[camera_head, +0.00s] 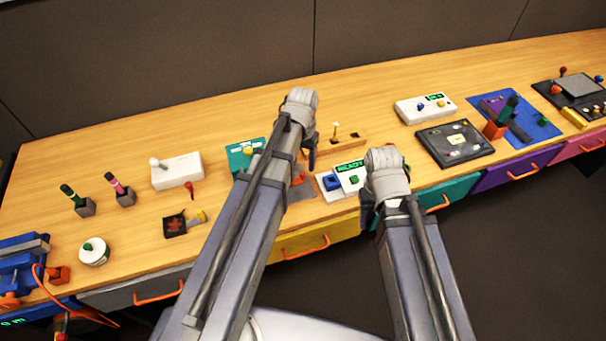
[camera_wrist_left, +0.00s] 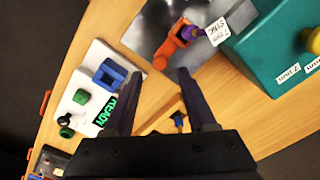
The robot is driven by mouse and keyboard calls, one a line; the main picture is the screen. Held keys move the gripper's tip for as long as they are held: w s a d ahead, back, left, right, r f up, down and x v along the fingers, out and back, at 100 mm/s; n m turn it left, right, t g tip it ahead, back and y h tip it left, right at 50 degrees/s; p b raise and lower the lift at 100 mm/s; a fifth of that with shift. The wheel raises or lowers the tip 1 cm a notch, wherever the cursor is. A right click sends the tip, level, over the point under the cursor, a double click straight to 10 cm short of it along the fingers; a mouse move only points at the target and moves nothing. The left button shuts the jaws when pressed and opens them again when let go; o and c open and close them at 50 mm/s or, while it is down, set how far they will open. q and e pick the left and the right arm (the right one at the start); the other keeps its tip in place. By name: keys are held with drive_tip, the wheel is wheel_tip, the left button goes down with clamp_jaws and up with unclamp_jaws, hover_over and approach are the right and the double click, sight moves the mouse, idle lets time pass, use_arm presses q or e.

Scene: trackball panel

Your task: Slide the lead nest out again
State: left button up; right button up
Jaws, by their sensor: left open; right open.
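A white panel (camera_head: 342,181) with a READY display stands near the table's front edge; it also shows in the left wrist view (camera_wrist_left: 82,98). It bears a hollow blue square block (camera_wrist_left: 109,75) and a green button (camera_wrist_left: 81,97). I cannot tell for sure which part is the lead nest. An orange piece with a purple end (camera_wrist_left: 176,45) lies on a grey plate (camera_wrist_left: 150,30) beside the panel. My left gripper (camera_wrist_left: 157,80) is open and empty above the gap between panel and plate. My right gripper (camera_head: 367,208), mostly hidden by its arm, is at the panel's right end.
A teal box (camera_head: 243,152) stands left of the grey plate, partly behind my left arm. A wooden block with a small lever (camera_head: 345,139) stands behind the panel. A black panel (camera_head: 455,143) lies to the right. Drawers with orange handles (camera_head: 306,248) line the front.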

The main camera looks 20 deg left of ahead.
sight(303, 173)
use_arm(q)
wheel_tip(303, 173, down, 5)
drive_tip(key=b, duration=0.3)
drive_tip(key=shift+r, duration=0.2)
drive_tip(key=shift+r, duration=0.1)
clamp_jaws()
idle(1.1)
